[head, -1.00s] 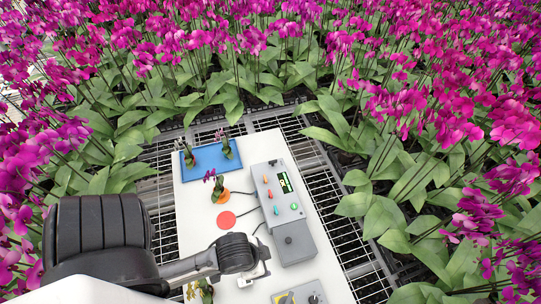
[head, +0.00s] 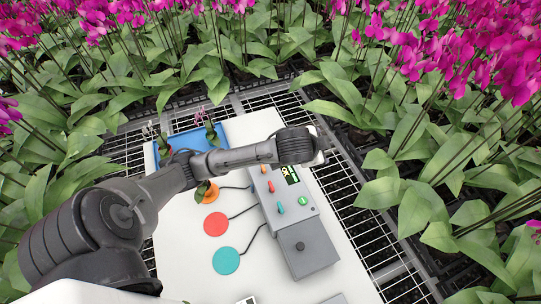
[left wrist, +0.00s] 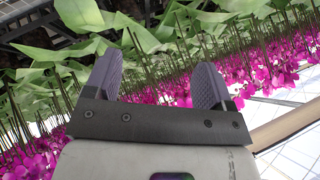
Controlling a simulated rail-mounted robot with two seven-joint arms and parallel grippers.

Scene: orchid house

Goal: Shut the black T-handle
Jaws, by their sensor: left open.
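I cannot make out a clear T-handle in either current view. My right gripper is not in view.
The white bench (head: 190,265) carries a blue tray (head: 206,136) with plants, and orange, red (head: 216,224) and teal (head: 226,260) discs. Cables run to the control box. Metal grating (head: 338,185) and dense orchids surround the bench.

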